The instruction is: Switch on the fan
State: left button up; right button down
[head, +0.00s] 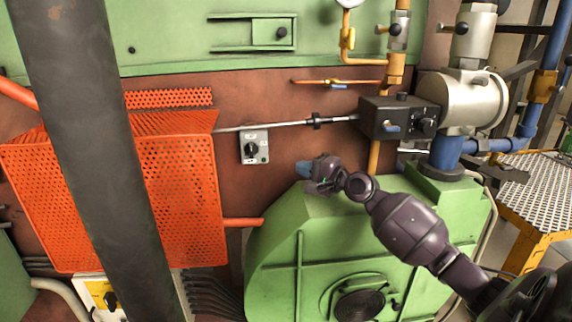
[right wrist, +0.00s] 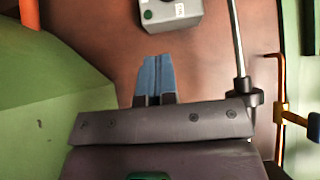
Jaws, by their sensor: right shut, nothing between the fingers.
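A small grey switch box (head: 254,147) with a black rotary knob is fixed to the red-brown wall, left of centre in the head view. A small green dot shows at its lower right. Its lower part also shows at the top of the right wrist view (right wrist: 172,8), where the knob is out of frame. My right gripper (head: 304,169) is shut and empty, to the right of and a little below the box, apart from it. Its blue fingertips (right wrist: 155,78) point toward the box in the right wrist view. The green fan housing (head: 300,230) stands below the gripper. My left gripper is not in view.
An orange perforated guard (head: 175,185) stands left of the box. A thin metal rod (head: 285,124) runs above the box to a dark control block (head: 385,118). Orange pipes and a silver valve body (head: 462,98) are at right. Bare wall surrounds the box.

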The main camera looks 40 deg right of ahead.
send_near(254, 155)
jog(key=w, duration=0.1)
jog(key=w+d, duration=0.1)
jog(key=w, duration=0.1)
jog(key=shift+w+d, duration=0.3)
jog(key=shift+w, duration=0.1)
jog(key=shift+w+a+r+p, duration=0.1)
jog(key=shift+w+a+p, duration=0.2)
jog(key=shift+a+p, duration=0.15)
jog(key=shift+w+a+r+p, duration=0.1)
jog(key=shift+w+a+p, duration=0.25)
jog(key=shift+a, duration=0.2)
jog(key=shift+w+a, duration=0.25)
jog(key=shift+a, duration=0.3)
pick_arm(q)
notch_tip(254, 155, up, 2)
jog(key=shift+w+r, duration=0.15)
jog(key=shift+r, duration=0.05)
pick_arm(e)
jog(key=shift+w+a+f, duration=0.15)
jog(key=shift+f, duration=0.05)
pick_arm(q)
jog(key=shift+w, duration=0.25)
pick_arm(e)
jog(key=shift+a+f, duration=0.1)
jog(key=shift+f, duration=0.05)
